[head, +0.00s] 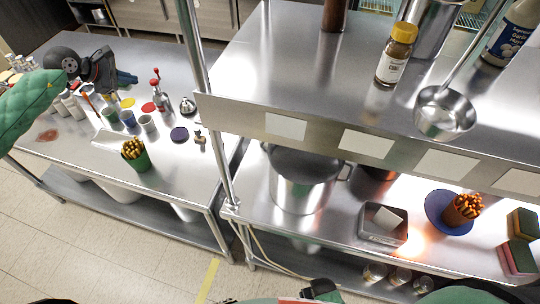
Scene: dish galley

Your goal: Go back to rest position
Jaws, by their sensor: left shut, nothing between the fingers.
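My left gripper (108,84) is dark and shows at the upper left, at the end of my green arm that comes in from the left edge. It is shut with nothing held. It is seen over the far part of the left steel counter (105,158), near a blue item (127,78); I cannot tell whether they touch.
A green cup of yellow sticks (136,155), several small cups and red-topped bottles crowd the left counter. A steel post (195,60) and shelf (270,50) stand right of it. A ladle (444,112), a spice jar (396,55) and a pot (299,183) are there.

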